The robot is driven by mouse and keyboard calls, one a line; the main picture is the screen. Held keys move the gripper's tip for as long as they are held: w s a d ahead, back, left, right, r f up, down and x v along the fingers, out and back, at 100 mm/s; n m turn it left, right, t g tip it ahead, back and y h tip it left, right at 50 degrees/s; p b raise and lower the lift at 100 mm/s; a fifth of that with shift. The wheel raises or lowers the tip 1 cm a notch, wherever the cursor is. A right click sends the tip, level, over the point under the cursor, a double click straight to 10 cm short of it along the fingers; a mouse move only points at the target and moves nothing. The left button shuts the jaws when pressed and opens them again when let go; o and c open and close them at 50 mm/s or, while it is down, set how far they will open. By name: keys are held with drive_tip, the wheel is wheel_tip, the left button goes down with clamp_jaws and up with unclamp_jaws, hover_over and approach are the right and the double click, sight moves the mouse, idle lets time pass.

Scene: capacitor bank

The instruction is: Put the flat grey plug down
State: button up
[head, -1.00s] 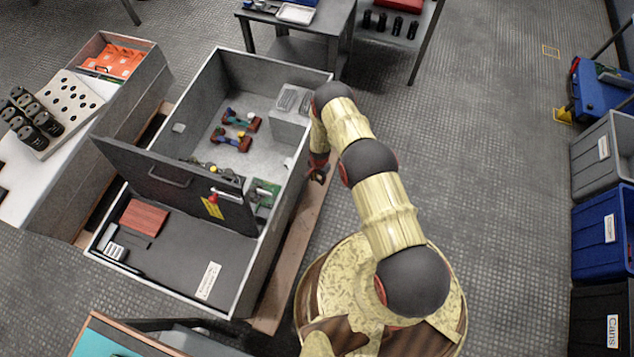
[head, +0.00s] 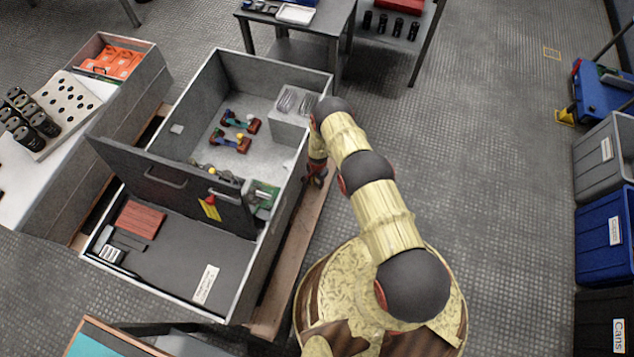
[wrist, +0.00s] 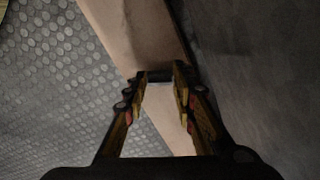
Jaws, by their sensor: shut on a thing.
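My gripper (wrist: 161,88) points down in the wrist view, its fingers closed on the flat grey plug (wrist: 159,76). Only a small dark grey edge of the plug shows between the fingertips. A tan wooden board (wrist: 130,30) lies below it, at the foot of a grey wall. In the head view my gripper (head: 316,176) is outside the grey cabinet, close to its right wall (head: 290,190), above the board (head: 296,240). The plug cannot be made out in the head view.
The open cabinet has a dark upright panel with a handle (head: 165,180), coloured parts (head: 235,130) and a grey box (head: 290,120) inside. A bench with black cylinders (head: 28,115) stands at left. Bins (head: 603,215) line the right. Patterned floor (head: 500,200) between is clear.

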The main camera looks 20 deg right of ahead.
sight(317, 183)
drive_tip(key=shift+f, duration=0.35)
drive_tip(key=o, duration=0.8)
drive_tip(key=shift+r, duration=0.15)
wheel_tip(317, 183, up, 13)
drive_tip(key=p, duration=0.4)
drive_tip(key=shift+s+p, duration=0.1)
drive_tip(key=shift+p, duration=0.25)
